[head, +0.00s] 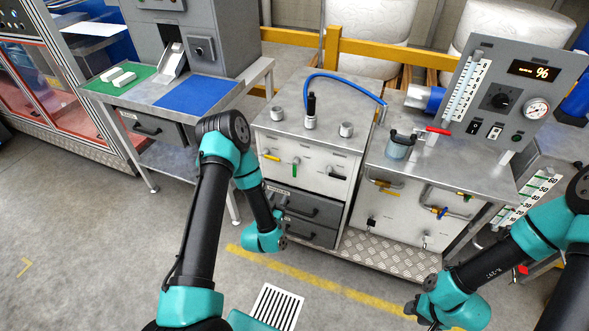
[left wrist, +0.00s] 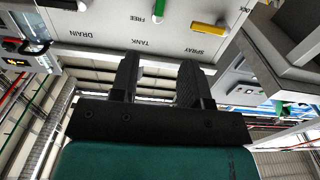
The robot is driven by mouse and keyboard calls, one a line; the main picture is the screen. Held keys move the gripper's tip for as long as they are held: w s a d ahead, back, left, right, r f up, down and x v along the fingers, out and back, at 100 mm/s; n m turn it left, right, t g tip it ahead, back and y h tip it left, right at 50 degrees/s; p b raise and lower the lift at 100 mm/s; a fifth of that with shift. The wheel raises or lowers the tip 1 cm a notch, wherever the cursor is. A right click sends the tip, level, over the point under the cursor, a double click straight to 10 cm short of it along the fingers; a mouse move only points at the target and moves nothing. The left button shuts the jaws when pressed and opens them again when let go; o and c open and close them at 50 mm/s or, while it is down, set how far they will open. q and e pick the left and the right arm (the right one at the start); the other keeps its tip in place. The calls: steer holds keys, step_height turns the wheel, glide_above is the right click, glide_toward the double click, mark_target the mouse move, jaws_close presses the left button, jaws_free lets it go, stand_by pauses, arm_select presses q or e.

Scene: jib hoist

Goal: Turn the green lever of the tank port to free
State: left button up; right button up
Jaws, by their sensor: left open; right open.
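The green lever (head: 296,162) of the tank port is on the upper front of the left cabinet, between a yellow lever (head: 273,157) and a black lever (head: 336,173). The green lever (left wrist: 159,9) also shows at the top edge of the left wrist view, partly cut off, near the words FREE and TANK. I cannot tell its exact setting. My left gripper (head: 281,207) is in front of the drawers, below the levers. Its two fingers (left wrist: 158,85) are apart with nothing between them, short of the green lever. My right gripper (head: 416,308) is low at the right, away from the cabinets.
The yellow spray lever (left wrist: 208,28) lies sideways near the left gripper's fingers in the left wrist view. Dark drawers (head: 305,205) with handles lie below the levers. A blue hose (head: 345,82) arches over the cabinet top.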

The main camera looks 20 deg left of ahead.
mark_target(294, 169)
arm_select(q)
steer(key=w, duration=1.7)
steer(key=shift+a, duration=0.15)
jaws_close()
